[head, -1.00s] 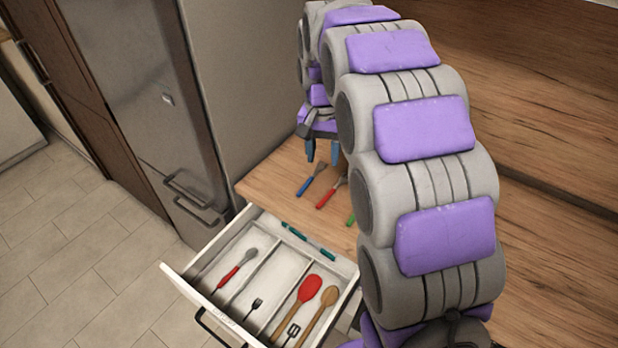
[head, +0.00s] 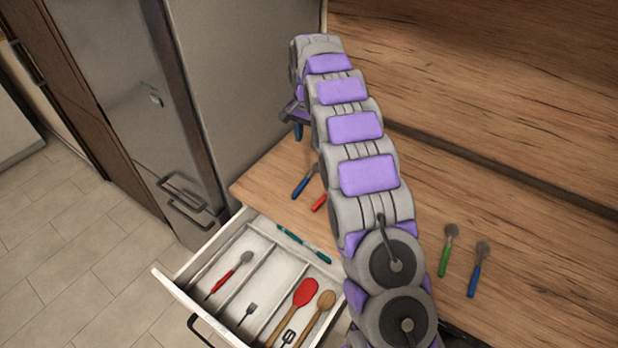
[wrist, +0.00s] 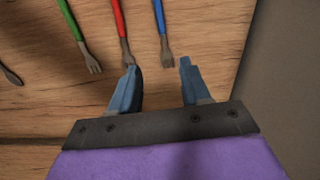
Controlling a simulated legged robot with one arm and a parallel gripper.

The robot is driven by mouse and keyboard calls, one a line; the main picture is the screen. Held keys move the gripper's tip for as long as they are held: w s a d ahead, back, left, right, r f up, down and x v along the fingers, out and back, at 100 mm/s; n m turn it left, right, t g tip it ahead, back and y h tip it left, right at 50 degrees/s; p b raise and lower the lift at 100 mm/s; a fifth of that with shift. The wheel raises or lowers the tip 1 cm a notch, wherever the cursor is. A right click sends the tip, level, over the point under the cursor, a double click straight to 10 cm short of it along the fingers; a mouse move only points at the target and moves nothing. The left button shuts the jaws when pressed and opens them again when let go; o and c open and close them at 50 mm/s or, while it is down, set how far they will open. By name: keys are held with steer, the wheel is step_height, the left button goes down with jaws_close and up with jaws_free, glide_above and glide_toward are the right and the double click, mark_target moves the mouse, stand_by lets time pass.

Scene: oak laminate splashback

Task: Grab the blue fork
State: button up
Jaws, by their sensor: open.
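The blue fork (head: 304,181) lies on the wooden counter near the cabinet side. In the wrist view the blue fork (wrist: 162,28) points its tines toward me, just ahead of the gap between my fingertips. My gripper (wrist: 158,68) is open and empty, with a blue finger on each side of that gap. In the head view my gripper (head: 298,131) is partly hidden by my arm, above the counter behind the fork. A red fork (wrist: 121,38) lies close on the left, its tines by my left fingertip. A green fork (wrist: 73,35) lies farther left.
An open drawer (head: 180,293) holds several utensils in front of the counter. A green-handled spoon (head: 446,252) and a blue-handled spoon (head: 477,272) lie right of my arm. A tall grey cabinet (head: 243,90) stands at left; the wooden splashback (head: 500,80) rises behind.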

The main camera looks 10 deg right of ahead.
steer(key=b, duration=0.3)
glide_above(306, 179)
steer(key=f, duration=1.1)
steer(key=shift+s+a+f, duration=0.1)
steer(key=shift+s, duration=0.2)
steer(key=shift+d+f, duration=0.25)
steer(key=shift+f, duration=0.5)
steer(key=f, duration=0.1)
steer(key=f+b, duration=0.1)
steer(key=f, duration=0.2)
steer(key=shift+w+a+f+b, duration=0.2)
steer(key=shift+a+f+b, duration=0.05)
steer(key=shift+b, duration=0.05)
steer(key=shift+c, duration=0.2)
jaws_close()
